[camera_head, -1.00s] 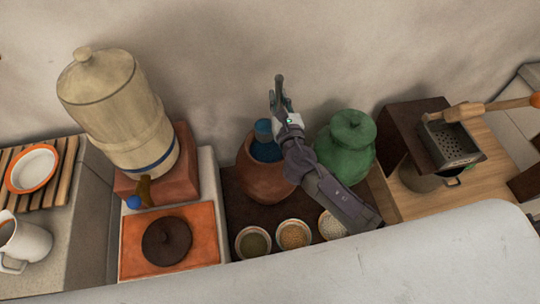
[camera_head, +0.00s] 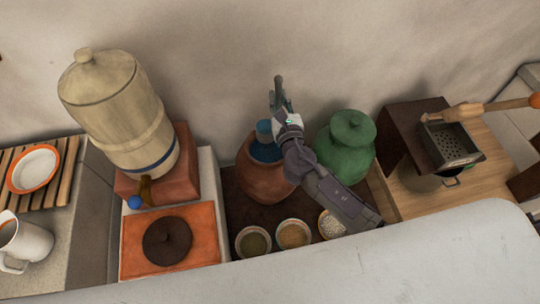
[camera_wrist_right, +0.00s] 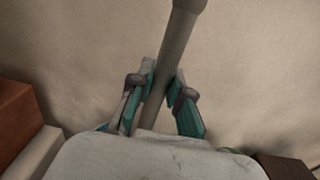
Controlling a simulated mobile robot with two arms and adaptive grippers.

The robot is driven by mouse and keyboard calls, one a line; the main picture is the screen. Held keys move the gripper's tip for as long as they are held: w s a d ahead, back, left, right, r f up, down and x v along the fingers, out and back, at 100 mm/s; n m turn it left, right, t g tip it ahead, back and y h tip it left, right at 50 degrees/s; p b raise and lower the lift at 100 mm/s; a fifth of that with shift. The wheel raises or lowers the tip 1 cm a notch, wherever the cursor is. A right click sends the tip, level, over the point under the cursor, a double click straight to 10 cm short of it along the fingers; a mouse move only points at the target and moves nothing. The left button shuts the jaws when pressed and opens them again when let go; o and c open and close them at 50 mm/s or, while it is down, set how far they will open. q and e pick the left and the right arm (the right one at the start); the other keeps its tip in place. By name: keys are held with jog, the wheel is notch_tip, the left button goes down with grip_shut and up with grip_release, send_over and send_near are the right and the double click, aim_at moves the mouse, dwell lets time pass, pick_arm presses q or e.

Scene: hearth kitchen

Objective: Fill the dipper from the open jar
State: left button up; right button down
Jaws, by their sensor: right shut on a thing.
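The open jar (camera_head: 262,183) is a round terracotta pot in the middle of the head view, with blue water (camera_head: 266,153) inside its mouth. My right gripper (camera_head: 279,108) is above the jar's right back rim, shut on the dipper's grey handle (camera_head: 279,86). The handle stands nearly upright and also runs between the teal fingers in the right wrist view (camera_wrist_right: 176,45). The dipper's blue cup (camera_head: 264,130) shows at the back of the jar's mouth. Its lower part and its contents cannot be made out. My left gripper is not in view.
A green lidded jar (camera_head: 346,150) stands close on the right. Several small bowls (camera_head: 253,242) sit in front. A large beige dispenser (camera_head: 118,108) is at left, above an orange slab with a dark lid (camera_head: 167,241). A metal grater box (camera_head: 452,145) is at right.

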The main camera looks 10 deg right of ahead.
jog(key=shift+r+n+p, duration=0.1)
jog(key=shift+n+p, duration=0.5)
jog(key=shift+p, duration=0.25)
dwell(0.9)
jog(key=shift+m+b, duration=0.3)
jog(key=shift+b, duration=0.1)
jog(key=shift+m+b, duration=0.3)
jog(key=shift+b, duration=0.1)
